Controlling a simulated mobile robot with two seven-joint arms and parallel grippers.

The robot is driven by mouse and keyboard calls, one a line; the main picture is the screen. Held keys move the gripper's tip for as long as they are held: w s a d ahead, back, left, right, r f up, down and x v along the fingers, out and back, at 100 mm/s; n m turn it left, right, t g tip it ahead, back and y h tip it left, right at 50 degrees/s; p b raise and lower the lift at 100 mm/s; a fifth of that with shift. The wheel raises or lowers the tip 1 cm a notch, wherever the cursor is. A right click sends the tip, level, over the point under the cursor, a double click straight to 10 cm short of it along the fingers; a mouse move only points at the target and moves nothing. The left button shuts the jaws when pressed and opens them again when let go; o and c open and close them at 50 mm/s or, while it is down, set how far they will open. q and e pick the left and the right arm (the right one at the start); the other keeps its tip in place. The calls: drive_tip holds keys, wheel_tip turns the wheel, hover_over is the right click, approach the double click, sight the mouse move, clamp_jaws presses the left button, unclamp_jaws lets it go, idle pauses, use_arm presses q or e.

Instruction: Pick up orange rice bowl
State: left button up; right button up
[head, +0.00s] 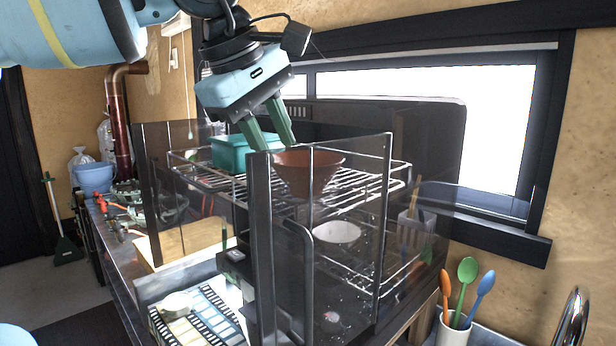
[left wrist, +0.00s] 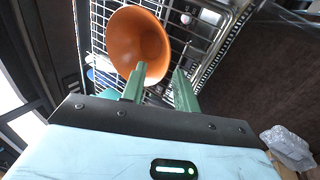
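The orange rice bowl (head: 308,172) stands upright on the upper wire shelf of a rack, behind a clear front panel. It looks brownish in the head view and bright orange in the left wrist view (left wrist: 138,45). My left gripper (head: 268,146) is above and to the left of the bowl, with its two green fingers apart and nothing between them. In the left wrist view the fingers (left wrist: 160,80) point at the bowl's near rim, and one fingertip overlaps the rim; I cannot tell whether it touches. My right gripper is not in view.
A teal box (head: 230,153) sits on the same shelf, left of the bowl. A white bowl (head: 337,233) is on the lower level. Dark rack posts and clear panels surround the shelf. A cup with colored spoons (head: 453,331) stands at lower right.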

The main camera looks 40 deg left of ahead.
use_arm(q)
drive_tip(key=shift+f, duration=0.25)
drive_tip(key=shift+p+x, duration=0.3)
drive_tip(key=shift+x, duration=2)
drive_tip(key=shift+s+d, duration=0.1)
drive_tip(key=shift+s, duration=0.1)
clamp_jaws()
